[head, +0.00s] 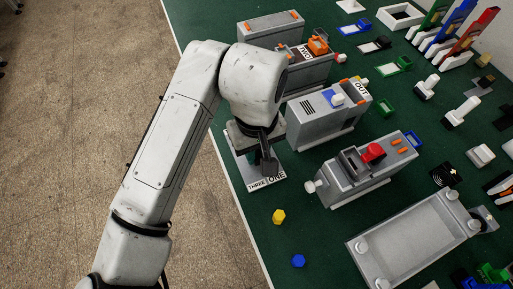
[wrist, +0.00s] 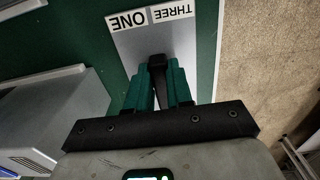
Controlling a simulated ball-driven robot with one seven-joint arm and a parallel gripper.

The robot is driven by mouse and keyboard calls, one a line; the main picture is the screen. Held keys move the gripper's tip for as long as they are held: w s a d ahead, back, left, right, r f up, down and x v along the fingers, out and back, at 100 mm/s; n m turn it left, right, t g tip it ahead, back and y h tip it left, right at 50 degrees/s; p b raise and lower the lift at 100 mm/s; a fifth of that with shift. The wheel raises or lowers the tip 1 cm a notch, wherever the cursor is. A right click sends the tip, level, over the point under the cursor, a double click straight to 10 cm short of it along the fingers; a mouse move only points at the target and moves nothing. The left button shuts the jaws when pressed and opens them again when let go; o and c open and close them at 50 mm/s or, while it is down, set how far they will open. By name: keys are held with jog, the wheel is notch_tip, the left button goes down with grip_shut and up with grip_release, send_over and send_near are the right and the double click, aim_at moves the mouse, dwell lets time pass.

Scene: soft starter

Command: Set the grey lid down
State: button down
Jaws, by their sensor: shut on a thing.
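My gripper (head: 267,155) points down near the left edge of the green table. In the wrist view its teal fingers (wrist: 160,82) are closed around a black upright handle (wrist: 158,66). I take this as the handle of the grey lid, a flat grey plate (wrist: 187,42) beneath the fingers, but the join is hidden. The plate also shows in the head view (head: 262,182), with labels reading THREE and ONE along one edge. It looks level; I cannot tell whether it touches the table or is just above it.
A grey unit marked OUT (head: 325,112) stands to the right of my gripper, and one marked TWO (head: 305,72) stands behind. A grey unit with a red knob (head: 365,172) is at front right. Yellow (head: 279,216) and blue (head: 298,261) pieces lie on clear green table in front.

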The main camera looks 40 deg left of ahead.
aim_at(257, 153)
jog(key=shift+f, duration=0.15)
jog(key=c, duration=1)
grip_release()
notch_tip(257, 153, up, 12)
jog(key=shift+r+p, duration=0.15)
jog(key=shift+p, duration=0.75)
